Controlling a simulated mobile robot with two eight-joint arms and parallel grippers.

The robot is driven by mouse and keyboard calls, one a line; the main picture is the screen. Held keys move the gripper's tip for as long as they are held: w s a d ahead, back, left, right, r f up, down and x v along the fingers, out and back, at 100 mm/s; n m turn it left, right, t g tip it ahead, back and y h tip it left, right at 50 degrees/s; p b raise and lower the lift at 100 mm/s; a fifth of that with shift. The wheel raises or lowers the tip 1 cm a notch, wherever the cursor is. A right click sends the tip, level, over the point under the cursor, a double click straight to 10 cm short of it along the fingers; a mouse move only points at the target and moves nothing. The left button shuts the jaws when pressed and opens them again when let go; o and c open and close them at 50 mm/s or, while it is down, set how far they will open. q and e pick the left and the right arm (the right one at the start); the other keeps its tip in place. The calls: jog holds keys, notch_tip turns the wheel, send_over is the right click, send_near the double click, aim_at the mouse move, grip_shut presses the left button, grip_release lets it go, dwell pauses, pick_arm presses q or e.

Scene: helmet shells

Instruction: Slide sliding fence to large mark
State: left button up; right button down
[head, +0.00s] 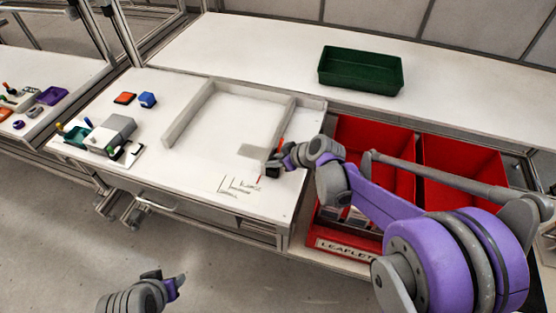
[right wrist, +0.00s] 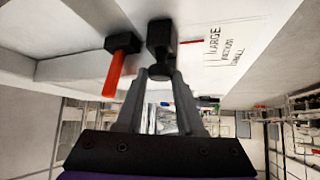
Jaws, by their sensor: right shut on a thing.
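The white sliding fence (head: 282,125) is the right-hand bar of a white frame on the workbench. My right gripper (head: 276,165) is at its front end, shut on a black knob (right wrist: 161,38). A black clamp with a red handle (right wrist: 114,74) stands beside the knob; its red handle also shows in the head view (head: 281,144). The size marks (head: 243,186), reading LARGE, MEDIUM and SMALL, are printed on the bench. A thin red pointer (right wrist: 190,42) lies close to the LARGE mark (right wrist: 213,40); exact alignment is unclear. My left gripper (head: 172,284) hangs low, away from the bench.
Red bins (head: 372,140) stand right of the bench, above a LEAFLET label. A green tray (head: 360,72) sits on the rear table. A grey block (head: 118,127), a blue block (head: 148,100) and an orange piece (head: 125,98) lie at the left. The frame's inside is mostly clear.

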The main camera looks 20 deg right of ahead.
jog(key=w+a, duration=0.1)
jog(key=a, duration=0.1)
jog(key=w+a, duration=0.1)
jog(key=a, duration=0.1)
jog(key=shift+w, duration=0.4)
jog(key=c, duration=0.5)
grip_release()
jog(key=v, duration=1.1)
jog(key=shift+p, duration=0.35)
jog(key=s+f+m+h, duration=0.1)
jog(key=s+m, duration=0.1)
jog(key=s, duration=0.5)
jog(key=s+d+f+m+g+h+p, duration=0.1)
jog(key=s+m+h, duration=0.1)
jog(key=s, duration=0.6)
jog(key=s+d+f+m+g+h+p, duration=0.1)
jog(key=s+m+h, duration=0.1)
jog(key=s, duration=0.5)
jog(key=shift+s+d+f+m, duration=0.2)
jog(key=shift+s+m, duration=0.1)
jog(key=shift+s, duration=0.1)
